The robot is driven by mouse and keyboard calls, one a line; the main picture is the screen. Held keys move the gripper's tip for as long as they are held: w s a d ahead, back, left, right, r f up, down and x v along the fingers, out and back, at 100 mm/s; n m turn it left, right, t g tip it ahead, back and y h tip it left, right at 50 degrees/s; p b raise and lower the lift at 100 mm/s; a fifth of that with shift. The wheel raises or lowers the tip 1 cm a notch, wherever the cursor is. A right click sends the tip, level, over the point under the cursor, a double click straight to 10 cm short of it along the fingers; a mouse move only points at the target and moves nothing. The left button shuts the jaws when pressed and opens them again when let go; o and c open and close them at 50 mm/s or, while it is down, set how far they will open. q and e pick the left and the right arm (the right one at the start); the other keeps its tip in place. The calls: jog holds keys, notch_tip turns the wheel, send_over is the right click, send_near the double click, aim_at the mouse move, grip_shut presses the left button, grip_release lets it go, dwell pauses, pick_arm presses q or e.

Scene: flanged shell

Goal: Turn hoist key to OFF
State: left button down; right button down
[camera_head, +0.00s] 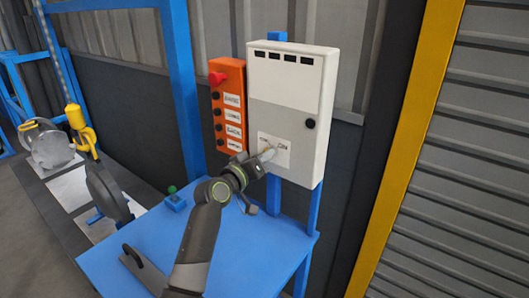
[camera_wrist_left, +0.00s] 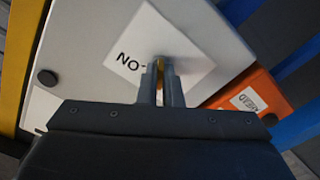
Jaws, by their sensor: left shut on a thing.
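The hoist key (camera_wrist_left: 160,66) shows in the left wrist view as a thin brass-coloured sliver between my fingertips. It sits at a white label (camera_wrist_left: 196,62) on the front of the pale control cabinet (camera_head: 288,107). My left gripper (camera_head: 267,155) reaches the label in the head view and is shut on the key. The fingers hide most of the key, so I cannot tell which way it points. My right gripper is not in view.
An orange button box (camera_head: 229,107) with a red knob (camera_head: 217,78) is mounted left of the cabinet. A yellow post (camera_head: 408,140) stands at the right.

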pick_arm(q)
jog(key=shift+f+n+p, duration=0.1)
jog(key=shift+n+p, duration=0.25)
jog(key=shift+n, duration=0.55)
jog(key=c, duration=1.6)
grip_release()
jog(key=b+v, duration=0.3)
jog(key=v, duration=1.4)
jog(key=shift+s+a, duration=0.15)
jog(key=shift+s, duration=0.05)
